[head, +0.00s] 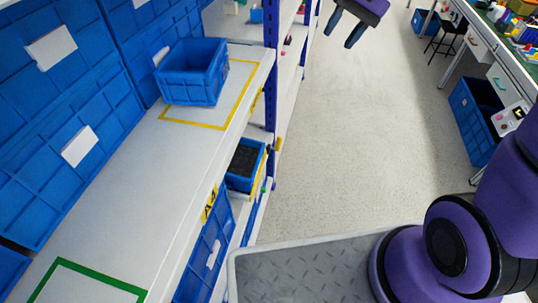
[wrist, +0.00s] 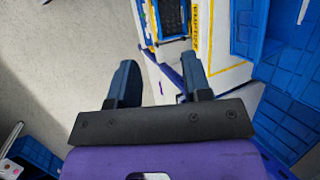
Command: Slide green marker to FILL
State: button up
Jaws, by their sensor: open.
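My gripper (head: 344,29) is open and empty over the floor aisle at the top of the head view. In the wrist view, the gripper's (wrist: 160,78) two dark fingers stand wide apart with nothing between them. Beyond the fingers is a yellow strip (wrist: 203,28) with dark lettering too small to read surely. I cannot surely make out the green marker or the word FILL. A tiny green spot (head: 264,188) shows at the shelf edge in the head view, but I cannot tell what it is.
A blue bin (head: 192,75) stands inside a yellow outline on the white shelf (head: 130,190). A green outline (head: 95,277) lies nearer. A small blue bin with dark contents (head: 245,160) sits lower. The floor aisle (head: 350,150) is clear. A workbench stands right.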

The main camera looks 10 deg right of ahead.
jog(key=w+a+f+m+g+y, duration=0.1)
jog(key=w+f+m+y, duration=0.1)
jog(key=w+f, duration=0.5)
jog(key=w+a+f+m+g+y, duration=0.15)
jog(key=w+f, duration=0.25)
jog(key=f, duration=0.5)
jog(key=m+t+y, duration=0.7)
jog(key=m+t, duration=0.4)
jog(key=m, duration=0.4)
send_near(263, 189)
jog(key=x, duration=0.8)
jog(key=shift+w+d+f, duration=0.1)
jog(key=shift+w+d, duration=0.05)
grip_shut()
